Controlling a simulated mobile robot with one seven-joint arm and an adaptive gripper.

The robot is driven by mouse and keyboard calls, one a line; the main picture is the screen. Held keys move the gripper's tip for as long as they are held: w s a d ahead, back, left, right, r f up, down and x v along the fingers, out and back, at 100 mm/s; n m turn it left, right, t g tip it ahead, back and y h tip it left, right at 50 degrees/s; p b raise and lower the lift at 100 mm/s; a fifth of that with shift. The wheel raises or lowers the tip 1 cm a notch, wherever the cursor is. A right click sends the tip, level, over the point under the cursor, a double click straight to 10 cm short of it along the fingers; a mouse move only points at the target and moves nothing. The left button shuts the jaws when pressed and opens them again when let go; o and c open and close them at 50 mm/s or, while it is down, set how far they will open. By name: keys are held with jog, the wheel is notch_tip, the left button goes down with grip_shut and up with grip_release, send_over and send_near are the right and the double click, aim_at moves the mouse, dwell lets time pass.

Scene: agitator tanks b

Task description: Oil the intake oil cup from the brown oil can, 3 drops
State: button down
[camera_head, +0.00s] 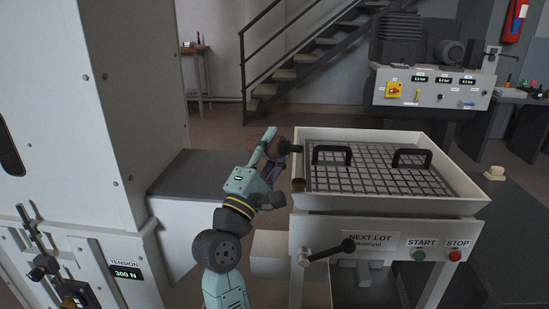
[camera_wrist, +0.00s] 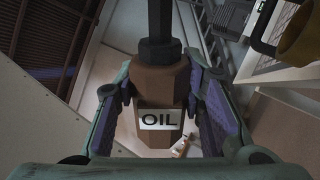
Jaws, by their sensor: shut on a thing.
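The brown oil can (camera_wrist: 163,82), with a white "OIL" label and a dark top and spout, is held between the purple pads of my gripper (camera_wrist: 165,105) in the wrist view. In the head view my gripper (camera_head: 274,162) is beside the left rim of the white tray-topped machine. The can (camera_head: 271,145) is mostly hidden there behind my arm. A small brass-coloured cup (camera_head: 298,185) sits at the tray's near left corner. A yellow-brown cup-like part (camera_wrist: 301,38) shows at the wrist view's upper right, apart from the can. I cannot tell whether either is the intake oil cup.
The tray (camera_head: 470,199) holds a grid with two black handles (camera_head: 332,153). A black-knobbed lever (camera_head: 330,250) and START and STOP buttons (camera_head: 455,256) are on its front. A tall white cabinet (camera_head: 125,90) stands left, with a low grey surface (camera_head: 200,175) between.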

jog(key=shift+a+f+m+g+h+b, duration=0.1)
jog(key=shift+f+m+g+h+b, duration=0.1)
jog(key=shift+m+h+b, duration=0.5)
jog(key=shift+f+m+g+h+b, duration=0.1)
jog(key=shift+m+g+h+b, duration=0.15)
jog(key=shift+m+b, duration=0.75)
jog(key=shift+r+m+g+h+b, duration=0.1)
jog(key=shift+m+g+h+b, duration=0.25)
jog(key=shift+m+h+b, duration=0.75)
jog(key=shift+r+m+g+h+b, duration=0.45)
jog(key=shift+r+m+g+b, duration=0.25)
jog(key=shift+m+b, duration=0.75)
jog(key=shift+s+b, duration=0.1)
jog(key=shift+b, duration=0.35)
jog(key=shift+r+m+g+h, duration=0.2)
jog(key=shift+m+g+h, duration=0.25)
jog(key=shift+m, duration=0.2)
jog(key=shift+d, duration=0.2)
jog(key=n+y, duration=0.1)
jog(key=n+t+y+p, duration=0.1)
jog(key=n, duration=0.1)
jog(key=shift+a+f+t, duration=0.1)
jog(key=shift+f+t, duration=0.15)
jog(key=shift+f, duration=0.15)
jog(key=shift+f+n, duration=0.25)
jog(key=shift+n, duration=0.25)
